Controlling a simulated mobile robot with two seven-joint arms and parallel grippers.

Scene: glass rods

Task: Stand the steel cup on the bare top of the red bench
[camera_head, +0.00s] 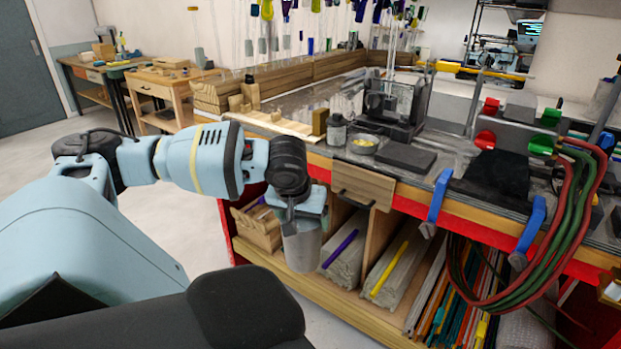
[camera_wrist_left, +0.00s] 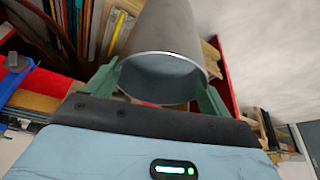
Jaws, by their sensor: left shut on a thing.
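The steel cup (camera_head: 302,250) is a plain grey cylinder. It hangs below my left gripper (camera_head: 300,222) in the head view, in front of the open shelves of the red bench (camera_head: 227,232). In the left wrist view the cup (camera_wrist_left: 170,40) sits between the two green fingers of my left gripper (camera_wrist_left: 158,88), which are shut on it, with its rim toward the camera. The cup is lower than the bench top (camera_head: 300,105) and apart from it. My right gripper is in neither view.
On the bench top stand a small grey jar (camera_head: 337,131), a round dish (camera_head: 363,144), a dark flat block (camera_head: 405,157) and wood blocks (camera_head: 245,97). Blue clamps (camera_head: 438,200) and red and green hoses (camera_head: 560,215) hang at the front edge on the right.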

